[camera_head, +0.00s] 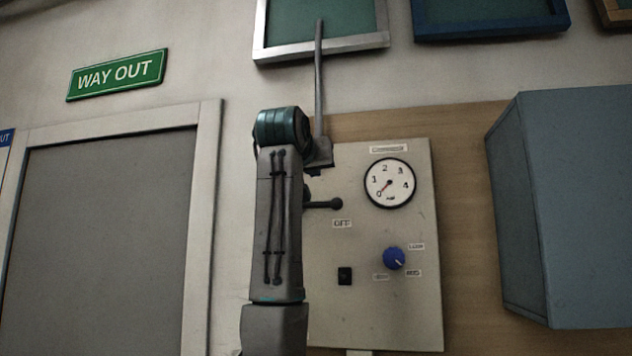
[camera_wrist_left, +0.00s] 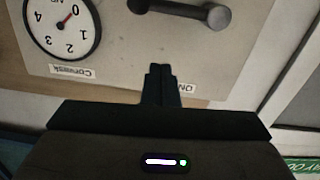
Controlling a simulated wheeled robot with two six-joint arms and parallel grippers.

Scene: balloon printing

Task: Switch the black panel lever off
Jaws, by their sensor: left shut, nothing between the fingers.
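The grey control panel (camera_head: 415,290) is on the wall, partly hidden by my left arm. Its black lever (camera_head: 325,204) lies roughly level, its ball end to the right and just above the OFF label (camera_head: 342,223); the arm hides its pivot side. In the left wrist view, which is upside down, the lever (camera_wrist_left: 180,11) shows at the top edge. My left gripper (camera_wrist_left: 161,70) is shut and empty, its fingertips short of the lever in that picture, with a visible gap. The fingers partly cover the ON label (camera_wrist_left: 186,87). My right gripper is not in view.
A dial gauge (camera_head: 390,183) with its red needle near 0, a blue knob (camera_head: 394,258) and a black switch (camera_head: 344,276) are on the panel. A blue-grey cabinet (camera_head: 570,200) juts out at the right. A grey door (camera_head: 105,250) is at the left.

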